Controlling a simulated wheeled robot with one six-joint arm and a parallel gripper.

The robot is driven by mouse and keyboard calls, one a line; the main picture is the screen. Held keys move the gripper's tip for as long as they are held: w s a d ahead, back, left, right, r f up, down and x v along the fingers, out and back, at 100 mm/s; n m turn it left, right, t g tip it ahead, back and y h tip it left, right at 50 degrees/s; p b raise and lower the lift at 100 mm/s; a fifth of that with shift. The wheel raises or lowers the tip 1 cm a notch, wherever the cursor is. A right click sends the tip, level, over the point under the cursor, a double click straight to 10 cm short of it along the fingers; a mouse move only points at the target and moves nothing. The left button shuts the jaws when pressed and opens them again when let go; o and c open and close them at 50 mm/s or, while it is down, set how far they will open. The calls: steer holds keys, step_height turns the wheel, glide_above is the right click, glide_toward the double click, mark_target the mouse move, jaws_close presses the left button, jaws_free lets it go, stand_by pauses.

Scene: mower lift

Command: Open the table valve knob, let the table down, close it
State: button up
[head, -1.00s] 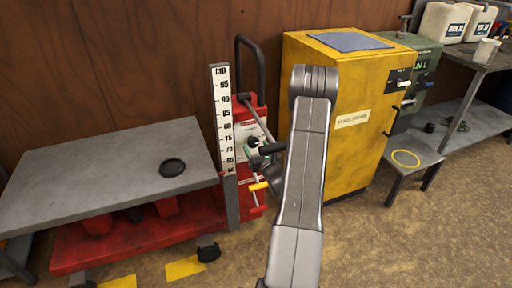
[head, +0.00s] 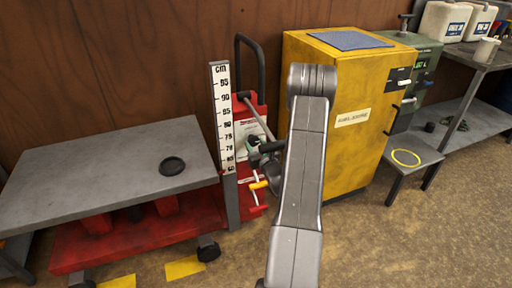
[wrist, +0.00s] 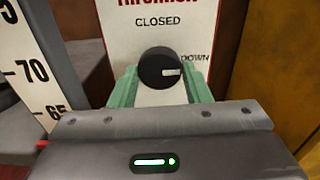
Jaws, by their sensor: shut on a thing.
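The valve knob (wrist: 160,68) is round and black with a white mark on its right side. It sits on a white panel (wrist: 205,20) lettered CLOSED above it and DOWN to its right. My gripper (wrist: 160,88) is shut on the knob, with a green finger on each side of it. In the head view my gripper (head: 265,148) reaches the red lift post (head: 250,205), partly hidden by my arm. The grey table (head: 90,175) stands at the left on its red base. The white cm scale (head: 224,115) stands at its right edge; its lowest figures are near the tabletop.
A black disc (head: 172,166) lies on the tabletop. A yellow lever (head: 258,186) sticks out below my gripper. A yellow cabinet (head: 350,110) stands right of the lift. A low stool (head: 405,172) with a yellow ring is further right. The front floor is mostly clear.

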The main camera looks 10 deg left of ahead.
steer(key=n+b, duration=0.1)
steer(key=b, duration=0.1)
steer(key=n+b, duration=0.1)
steer(key=b, duration=0.1)
steer(key=shift+f+n, duration=0.35)
steer(key=shift+n, duration=0.05)
steer(key=n+b, duration=0.2)
steer(key=b, duration=0.3)
steer(key=shift+n, duration=0.3)
steer(key=n+b, duration=0.3)
steer(key=b, duration=0.2)
steer(key=shift+n+b, duration=0.3)
steer(key=shift+b, duration=0.1)
steer(key=n+b, duration=0.2)
steer(key=b, duration=0.1)
steer(key=shift+r+n, duration=0.15)
steer(key=shift+n, duration=0.25)
steer(key=n, duration=0.1)
steer(key=n+b, duration=0.1)
steer(key=shift+d+r+n+b, duration=0.1)
steer(key=shift+r+n+b, duration=0.15)
steer(key=shift+n+b, duration=0.05)
steer(key=shift+r+n, duration=0.1)
steer(key=shift+n, duration=1.4)
